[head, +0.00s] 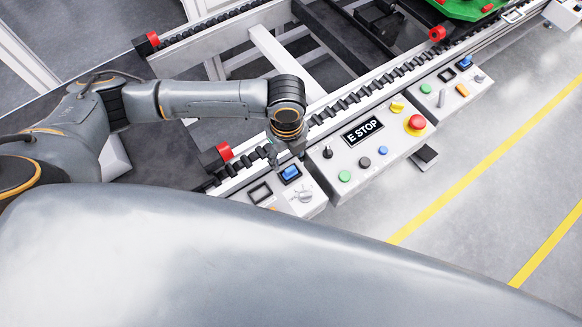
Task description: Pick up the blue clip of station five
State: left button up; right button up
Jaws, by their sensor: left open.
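A blue clip (290,172) sits in a dark square seat on a small light-grey control box (305,201) at the lower middle. A second blue piece (465,62) sits on another control box (450,92) at the upper right. I see no station number, so I cannot tell which is station five. My left gripper (284,156) points down just above the near blue clip, open, with nothing seen between its fingers. Its fingers are small and partly hidden by the wrist, and I cannot tell whether they touch the clip. My right gripper is not in view.
An E STOP panel (340,185) with a red button (416,123) stands just right of the gripper. The conveyor rail (350,103) with red end blocks (224,151) runs behind. A green pallet (468,8) is far back. The floor at right is clear.

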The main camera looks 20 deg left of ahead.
aim_at(290, 169)
pick_arm(q)
notch_tip(290, 169, down, 3)
jog(key=shift+w+r, duration=0.1)
jog(key=shift+w+f, duration=0.25)
jog(key=shift+f, duration=0.65)
jog(key=f, duration=0.3)
jog(key=shift+w+d+f+p, duration=0.1)
jog(key=shift+w+f+p, duration=0.15)
jog(key=shift+p, duration=0.1)
jog(key=shift+f, duration=0.25)
jog(key=c, duration=1.1)
jog(key=shift+c, duration=0.2)
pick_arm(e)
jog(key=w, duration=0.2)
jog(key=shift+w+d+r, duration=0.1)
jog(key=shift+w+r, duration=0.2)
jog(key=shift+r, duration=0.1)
